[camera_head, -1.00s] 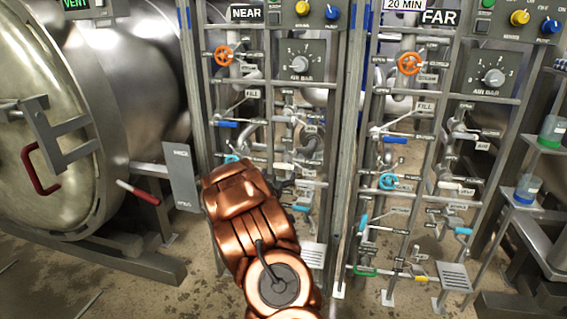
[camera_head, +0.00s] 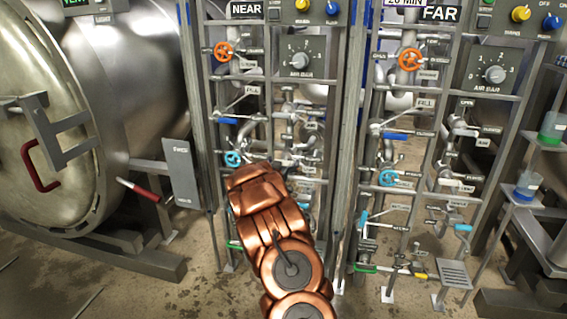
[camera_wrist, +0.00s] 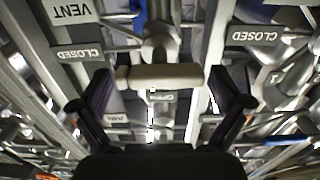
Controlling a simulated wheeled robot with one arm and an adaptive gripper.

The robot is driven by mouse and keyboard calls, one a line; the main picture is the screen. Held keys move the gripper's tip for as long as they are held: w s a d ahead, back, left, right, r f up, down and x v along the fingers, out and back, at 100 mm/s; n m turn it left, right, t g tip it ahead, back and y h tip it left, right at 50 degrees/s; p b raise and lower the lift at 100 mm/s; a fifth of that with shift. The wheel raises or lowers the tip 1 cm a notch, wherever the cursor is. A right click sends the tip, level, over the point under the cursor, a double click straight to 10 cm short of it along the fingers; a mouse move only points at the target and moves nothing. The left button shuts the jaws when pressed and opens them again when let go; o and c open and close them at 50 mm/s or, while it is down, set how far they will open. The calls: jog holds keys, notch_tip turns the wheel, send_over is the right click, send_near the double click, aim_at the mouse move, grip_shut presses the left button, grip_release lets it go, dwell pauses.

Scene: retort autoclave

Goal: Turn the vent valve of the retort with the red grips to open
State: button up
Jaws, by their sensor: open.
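In the wrist view a beige bar-shaped valve handle (camera_wrist: 158,77) lies crosswise on a grey metal stem. A VENT plate (camera_wrist: 76,10) and CLOSED plates (camera_wrist: 80,54) are near it, and a plate partly reading OPEN lies beyond the handle. My gripper (camera_wrist: 163,90) is open, with one dark finger near each end of the handle. Whether either finger touches it is unclear. In the head view my copper arm reaches to the NEAR panel (camera_head: 247,10) and hides my gripper. The retort (camera_head: 45,120) with a red grip (camera_head: 40,168) on its door is at the left.
The NEAR panel carries an orange wheel (camera_head: 224,51), a blue wheel (camera_head: 233,159) and a gauge dial (camera_head: 300,61). The FAR panel (camera_head: 441,13) stands to the right with similar valves. Pipes and uprights crowd around my gripper. Bare floor (camera_head: 120,296) lies in front.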

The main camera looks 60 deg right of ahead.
jog(key=c, duration=1)
jog(key=shift+r, duration=0.1)
jog(key=n+p, duration=0.2)
jog(key=shift+w+r+p, duration=0.1)
jog(key=shift+r+p, duration=0.05)
jog(key=shift+p, duration=0.2)
jog(key=shift+n+p, duration=1.25)
jog(key=shift+n, duration=0.65)
jog(key=shift+w+f, duration=0.1)
jog(key=shift+f, duration=0.1)
jog(key=o, duration=1)
